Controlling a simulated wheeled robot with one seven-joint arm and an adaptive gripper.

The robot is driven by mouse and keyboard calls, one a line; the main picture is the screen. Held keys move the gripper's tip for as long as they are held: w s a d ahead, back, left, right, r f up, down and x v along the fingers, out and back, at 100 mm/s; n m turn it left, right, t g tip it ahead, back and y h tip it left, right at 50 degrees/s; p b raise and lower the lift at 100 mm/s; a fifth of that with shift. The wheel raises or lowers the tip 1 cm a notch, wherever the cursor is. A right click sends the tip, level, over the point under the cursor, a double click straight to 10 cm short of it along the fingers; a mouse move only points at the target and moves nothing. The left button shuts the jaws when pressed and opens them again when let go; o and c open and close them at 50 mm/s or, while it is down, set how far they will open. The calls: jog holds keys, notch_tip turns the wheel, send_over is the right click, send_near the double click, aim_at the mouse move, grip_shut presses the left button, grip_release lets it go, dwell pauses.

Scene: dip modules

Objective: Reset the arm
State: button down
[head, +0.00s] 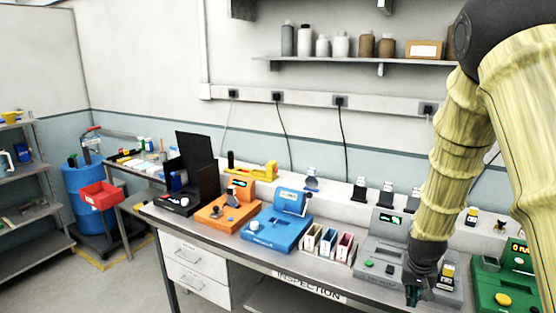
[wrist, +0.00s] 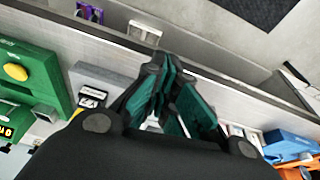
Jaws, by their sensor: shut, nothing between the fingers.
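My arm (head: 449,160) comes in from the upper right of the head view and hangs down over the inspection bench. My gripper (head: 413,295) points down at the bench's front edge, in front of the grey device (head: 377,247). In the wrist view my gripper (wrist: 166,75) shows dark teal finger pads brought together, with nothing held between them. The arm hides part of the grey device and some of the bench behind it.
A green device (head: 500,290) stands close right of my gripper. Left of the grey device are small bins (head: 328,243), a blue device (head: 277,235) and an orange device (head: 225,212). A shelf (head: 350,62) with bottles hangs above. The floor at left front is clear.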

jog(key=s+a+f+n, duration=0.1)
jog(key=s+a+f, duration=0.1)
jog(key=s+f, duration=0.35)
jog(key=s+a+f, duration=0.2)
jog(key=f, duration=0.6)
jog(key=s+a+f+n, duration=0.1)
jog(key=s+a+f, duration=0.2)
jog(key=s+f, duration=0.3)
jog(key=s+a+f+n+g+y+b, duration=0.1)
jog(key=s+a+f, duration=0.3)
jog(key=s, duration=1)
jog(key=s+a+f+n+g+b, duration=0.1)
jog(key=s+a+f, duration=0.2)
jog(key=s+f, duration=0.5)
jog(key=shift+s+a+f+y, duration=0.2)
jog(key=shift+s+a+y, duration=0.15)
jog(key=shift+s, duration=0.65)
